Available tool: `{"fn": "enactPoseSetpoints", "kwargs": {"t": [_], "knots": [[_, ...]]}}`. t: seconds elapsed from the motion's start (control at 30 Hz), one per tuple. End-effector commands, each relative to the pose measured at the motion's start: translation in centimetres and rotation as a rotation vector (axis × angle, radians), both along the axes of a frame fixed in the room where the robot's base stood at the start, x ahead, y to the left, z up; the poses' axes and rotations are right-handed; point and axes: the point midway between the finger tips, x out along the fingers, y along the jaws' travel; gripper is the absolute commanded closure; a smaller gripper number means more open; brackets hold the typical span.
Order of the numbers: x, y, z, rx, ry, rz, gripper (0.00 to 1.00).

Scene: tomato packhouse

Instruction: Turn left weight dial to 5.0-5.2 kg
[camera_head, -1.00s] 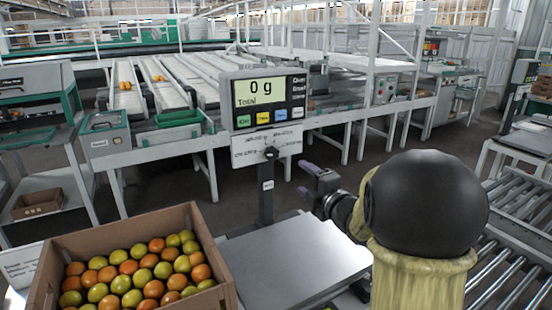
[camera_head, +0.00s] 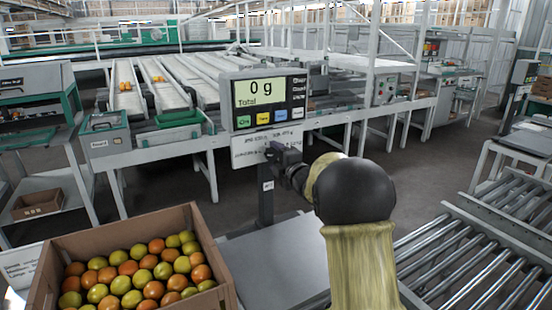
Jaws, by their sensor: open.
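The scale display (camera_head: 264,98) stands on a post above the weighing plate and reads "0 g Total". Below it is a white panel (camera_head: 250,147) with small printed marks, too small to read. In the earlier frame a dark dial knob showed at this panel's middle; my gripper (camera_head: 273,152) now covers that spot. My gripper is open, at the panel's lower right part. I cannot tell whether its fingers are around the knob or touching it. The knob's setting is hidden.
A cardboard box (camera_head: 50,262) of red and green tomatoes stands at the front left. The steel weighing plate (camera_head: 270,255) is empty, partly behind my arm. A roller conveyor (camera_head: 470,250) lies at the right. A second scale (camera_head: 522,78) stands at the far right.

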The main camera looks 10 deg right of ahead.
Motion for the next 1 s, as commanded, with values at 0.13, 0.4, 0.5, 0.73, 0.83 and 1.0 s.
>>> {"fn": "enactPoseSetpoints", "kwargs": {"t": [0.13,0.4,0.5,0.73,0.83,1.0], "knots": [[0.34,0.11,0.02,0.000,0.000,0.000,0.39],[0.30,0.08,0.02,0.000,0.000,-0.001,0.56],[0.29,0.06,0.01,0.000,0.000,-0.001,0.76],[0.29,0.05,0.00,0.005,0.002,-0.001,0.82],[0.28,0.04,0.00,0.016,0.006,-0.001,0.82],[0.28,-0.01,0.02,0.062,0.021,-0.002,0.82]]}}
